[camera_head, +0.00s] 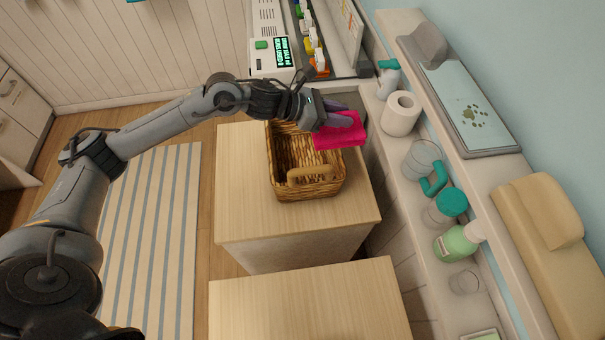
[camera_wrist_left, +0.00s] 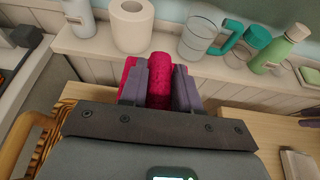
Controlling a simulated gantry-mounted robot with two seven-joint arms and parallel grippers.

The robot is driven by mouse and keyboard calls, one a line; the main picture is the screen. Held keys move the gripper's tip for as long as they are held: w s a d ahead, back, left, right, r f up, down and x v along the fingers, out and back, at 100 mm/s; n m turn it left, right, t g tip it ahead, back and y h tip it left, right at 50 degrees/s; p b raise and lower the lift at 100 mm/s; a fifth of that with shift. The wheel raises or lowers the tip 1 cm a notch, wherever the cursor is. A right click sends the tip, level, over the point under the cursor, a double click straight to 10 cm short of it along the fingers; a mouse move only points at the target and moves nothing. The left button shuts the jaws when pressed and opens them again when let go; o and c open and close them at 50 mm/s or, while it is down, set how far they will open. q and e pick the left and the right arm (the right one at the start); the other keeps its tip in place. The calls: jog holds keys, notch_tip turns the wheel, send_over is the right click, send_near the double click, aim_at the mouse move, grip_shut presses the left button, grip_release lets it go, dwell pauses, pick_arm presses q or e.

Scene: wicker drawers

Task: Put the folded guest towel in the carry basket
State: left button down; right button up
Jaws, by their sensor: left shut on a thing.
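The folded guest towel (camera_head: 340,131) is bright pink-red. My left gripper (camera_head: 338,115) is shut on it and holds it over the back right part of the carry basket. The towel also shows between the fingers in the left wrist view (camera_wrist_left: 160,80). The carry basket (camera_head: 295,174) is brown wicker with a raised handle at its front end, and stands on the light wooden cabinet top. Its visible inside looks empty; its back right part is hidden by the towel and gripper.
A shelf along the wall holds a toilet roll (camera_head: 400,114), a clear jug with a teal handle (camera_head: 424,162), a teal-capped jar (camera_head: 446,206) and a green bottle (camera_head: 459,242). Cabinet top (camera_head: 246,205) is clear left of the basket.

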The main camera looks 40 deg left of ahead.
pick_arm(q)
jog(key=a+f+b, duration=0.2)
jog(key=shift+f+b, duration=0.35)
jog(key=shift+b, duration=0.05)
pick_arm(e)
notch_tip(320, 180, down, 4)
jog(key=shift+f, duration=0.1)
jog(key=shift+f+b, duration=0.4)
jog(key=shift+b, duration=0.05)
jog(key=shift+f, duration=0.15)
pick_arm(q)
jog(key=w+a+f, duration=0.1)
jog(key=a+f, duration=1)
jog(key=shift+w+a, duration=0.2)
jog(key=shift+a, duration=0.1)
pick_arm(e)
jog(key=shift+w, duration=0.1)
